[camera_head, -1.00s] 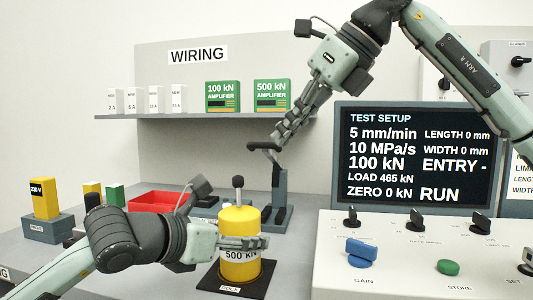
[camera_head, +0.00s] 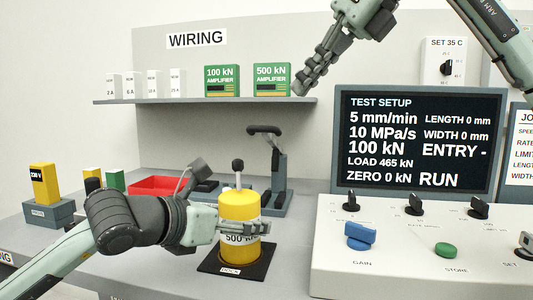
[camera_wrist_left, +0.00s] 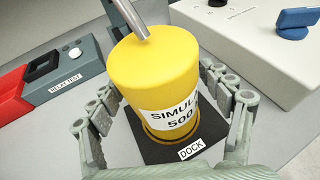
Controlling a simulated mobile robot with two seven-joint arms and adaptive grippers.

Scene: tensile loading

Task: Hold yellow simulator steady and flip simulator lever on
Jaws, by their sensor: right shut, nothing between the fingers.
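The yellow simulator (camera_head: 238,205) stands upright on its black dock plate (camera_head: 232,265); the wrist view also shows the simulator (camera_wrist_left: 152,75) on the dock (camera_wrist_left: 150,150). A lever with a dark knob (camera_head: 238,165) stands up from its top, and its metal rod (camera_wrist_left: 130,18) shows in the wrist view. My left gripper (camera_head: 255,228) has its fingers either side of the simulator, with gaps visible between fingers and body in the wrist view (camera_wrist_left: 172,112). My right gripper (camera_head: 298,91) is shut and empty, raised in front of the shelf, away from the simulator.
A dark stand with a black handle (camera_head: 270,180) is behind the simulator. A red tray (camera_head: 158,186) lies left of it. The control console (camera_head: 420,255) and screen (camera_head: 420,140) fill the right. A shelf (camera_head: 200,101) holds amplifiers beside my right gripper.

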